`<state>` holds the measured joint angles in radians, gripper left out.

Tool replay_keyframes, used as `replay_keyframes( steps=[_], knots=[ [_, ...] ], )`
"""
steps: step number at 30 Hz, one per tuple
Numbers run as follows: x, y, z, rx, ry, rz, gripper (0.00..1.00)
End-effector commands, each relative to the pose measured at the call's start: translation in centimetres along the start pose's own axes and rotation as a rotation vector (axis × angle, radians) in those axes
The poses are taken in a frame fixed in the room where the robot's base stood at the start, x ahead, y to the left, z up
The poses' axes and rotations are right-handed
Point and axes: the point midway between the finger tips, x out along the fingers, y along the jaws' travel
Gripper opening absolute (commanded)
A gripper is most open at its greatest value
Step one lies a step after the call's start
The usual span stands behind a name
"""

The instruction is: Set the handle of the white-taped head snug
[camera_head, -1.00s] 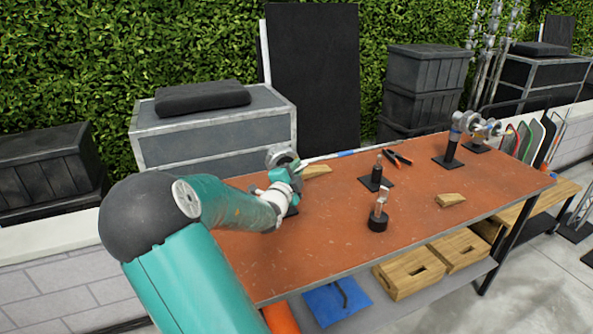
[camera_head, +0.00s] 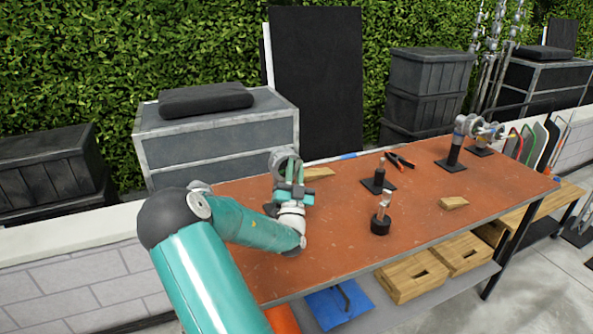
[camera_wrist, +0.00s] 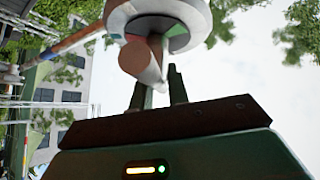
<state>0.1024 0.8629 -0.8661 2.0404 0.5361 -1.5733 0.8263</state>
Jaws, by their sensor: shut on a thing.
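A round grey grip head (camera_head: 284,160) stands at the left end of the orange-topped table (camera_head: 330,220). My gripper (camera_head: 291,188) is at this head, just in front of its disc. In the wrist view the head's pale, ring-shaped underside (camera_wrist: 118,14) is close above my gripper (camera_wrist: 160,92). The two fingers are shut on the head's slim handle (camera_wrist: 164,50), beside a round brown-ended stub (camera_wrist: 133,57). The fingers hide part of the handle. I cannot make out white tape on this head. Another head (camera_head: 461,124) stands on a post at the table's far right.
Two small upright pieces, on a black plate (camera_head: 379,178) and a black round base (camera_head: 380,224), stand mid-table. Wooden wedges (camera_head: 453,203) and red-handled pliers (camera_head: 401,161) lie around. The front left tabletop is clear.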

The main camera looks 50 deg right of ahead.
Motion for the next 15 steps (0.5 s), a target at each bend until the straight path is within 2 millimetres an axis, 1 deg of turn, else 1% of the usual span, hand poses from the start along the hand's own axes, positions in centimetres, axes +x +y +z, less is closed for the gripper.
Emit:
replay_keyframes(
  steps=[1, 9, 15],
  knots=[
    [-0.37, 0.07, 0.6, -0.027, -0.011, -0.021, 0.0],
    [-0.41, -0.22, 0.61, -0.139, 0.019, -0.129, 0.0],
    [-0.44, -0.31, 0.58, -0.18, 0.031, -0.167, 0.0]
  ],
)
